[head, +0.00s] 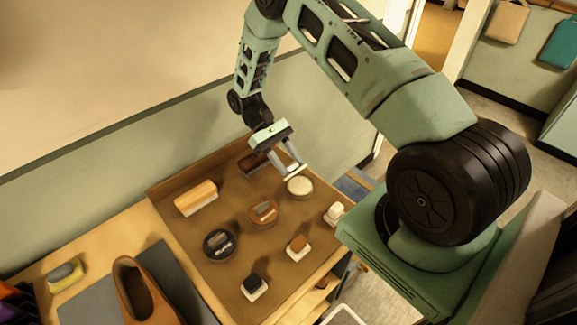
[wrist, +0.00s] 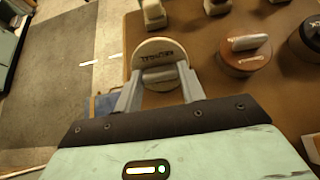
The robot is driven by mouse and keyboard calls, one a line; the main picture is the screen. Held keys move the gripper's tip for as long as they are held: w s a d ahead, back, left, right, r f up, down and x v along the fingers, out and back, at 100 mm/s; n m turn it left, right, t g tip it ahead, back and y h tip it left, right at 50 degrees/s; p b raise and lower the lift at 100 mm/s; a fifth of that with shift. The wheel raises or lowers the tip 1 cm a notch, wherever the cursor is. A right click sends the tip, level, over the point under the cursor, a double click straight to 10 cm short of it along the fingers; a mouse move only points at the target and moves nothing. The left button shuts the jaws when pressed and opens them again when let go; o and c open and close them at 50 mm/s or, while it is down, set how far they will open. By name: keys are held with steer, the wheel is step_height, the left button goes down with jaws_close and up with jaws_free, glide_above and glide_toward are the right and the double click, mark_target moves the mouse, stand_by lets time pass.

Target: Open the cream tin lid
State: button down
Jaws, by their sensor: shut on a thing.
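The cream tin (head: 299,187) sits near the right edge of the brown tray (head: 215,291). In the wrist view its round cream lid (wrist: 155,50) shows dark lettering and a pale bar handle across it. My gripper (head: 297,172) is over the tin, and in the wrist view its two fingers (wrist: 160,76) are shut on the handle. The lid looks to be at the tin's top; I cannot tell whether it is lifted. The tin's body is mostly hidden in the wrist view.
A brown tin (head: 264,213) and a black tin (head: 219,245) stand to the left. Several brushes lie around, one with an orange top (head: 196,197). A white-based block (head: 334,213) is close on the right. A brown shoe (head: 142,291) stands on a grey mat at front left.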

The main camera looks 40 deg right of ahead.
steer(key=shift+w+f+g+b, duration=0.25)
steer(key=shift+w+g+b, duration=0.25)
steer(key=shift+g+b, duration=0.5)
steer(key=c, duration=0.8)
jaws_free()
steer(key=shift+c, duration=0.2)
steer(key=shift+r, duration=0.1)
step_height(320, 180, up, 10)
steer(key=b, duration=0.3)
